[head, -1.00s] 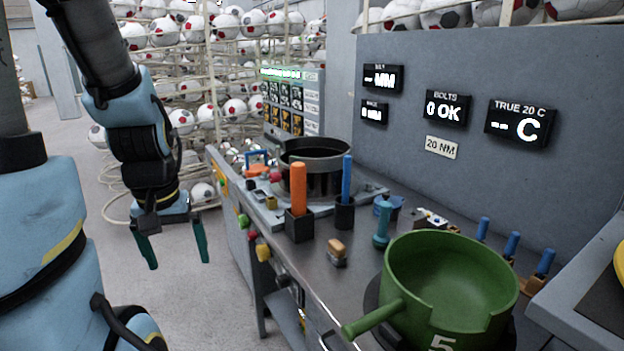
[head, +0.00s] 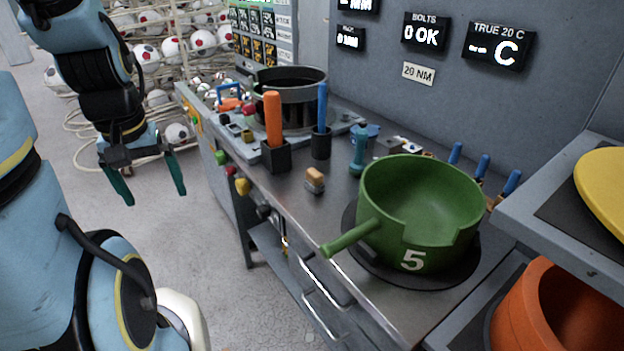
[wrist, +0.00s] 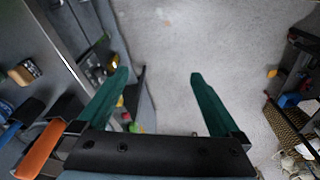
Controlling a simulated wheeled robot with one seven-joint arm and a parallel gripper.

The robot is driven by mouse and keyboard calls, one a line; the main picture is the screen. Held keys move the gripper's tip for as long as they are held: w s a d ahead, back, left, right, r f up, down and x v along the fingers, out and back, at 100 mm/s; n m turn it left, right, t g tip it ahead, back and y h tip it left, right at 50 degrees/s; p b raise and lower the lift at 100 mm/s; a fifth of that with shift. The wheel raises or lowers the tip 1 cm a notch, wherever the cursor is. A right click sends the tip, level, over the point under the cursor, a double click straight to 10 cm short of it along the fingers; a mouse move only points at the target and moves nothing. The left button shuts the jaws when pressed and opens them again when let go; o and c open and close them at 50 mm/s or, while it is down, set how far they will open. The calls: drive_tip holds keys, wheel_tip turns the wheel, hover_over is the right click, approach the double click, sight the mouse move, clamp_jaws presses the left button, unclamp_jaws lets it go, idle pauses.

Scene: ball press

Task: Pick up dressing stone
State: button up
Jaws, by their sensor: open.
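A small block with a tan top and a grey lower part, which looks like the dressing stone (head: 315,180), lies on the steel bench top (head: 312,222) in the head view. It stands in front of the black holder and left of the green pot. It also shows at the left edge of the wrist view (wrist: 24,72). My gripper (head: 152,193) is open and empty, with its green fingers pointing down. It hangs over the floor, left of the bench and well apart from the block. In the wrist view, only floor shows between the fingertips (wrist: 159,76).
An orange-handled tool (head: 272,118) and a blue-handled tool (head: 322,105) stand upright in holders behind the block. A teal dumbbell-shaped tool (head: 359,150) and a green pot (head: 420,205) are to the right. Coloured knobs (head: 242,186) line the bench front. Open floor lies left.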

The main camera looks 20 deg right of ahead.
drive_tip(key=shift+w+d, duration=0.1)
drive_tip(key=shift+d, duration=0.05)
drive_tip(key=shift+c, duration=0.7)
drive_tip(key=w+d+b, duration=0.1)
drive_tip(key=d, duration=0.1)
drive_tip(key=w+d+f+b, duration=0.1)
drive_tip(key=w+d, duration=0.1)
drive_tip(key=shift+w+d, duration=0.2)
drive_tip(key=shift+c, duration=1.2)
drive_tip(key=n+g+b, duration=0.2)
drive_tip(key=n+b, duration=0.1)
drive_tip(key=b, duration=0.5)
approach(314, 172)
drive_tip(key=shift+w+a+f, duration=0.1)
drive_tip(key=shift+w, duration=0.1)
drive_tip(key=shift+f, duration=0.15)
wheel_tip(314, 172, down, 5)
drive_tip(key=shift+s+r+p, duration=0.1)
drive_tip(key=shift+p, duration=0.25)
drive_tip(key=shift+s+d+f+p, duration=0.15)
drive_tip(key=shift+f+p, duration=0.3)
drive_tip(key=shift+f, duration=0.9)
drive_tip(key=shift+s+d+f+p, duration=0.1)
drive_tip(key=shift+f+p, duration=0.35)
drive_tip(key=shift+f, duration=0.9)
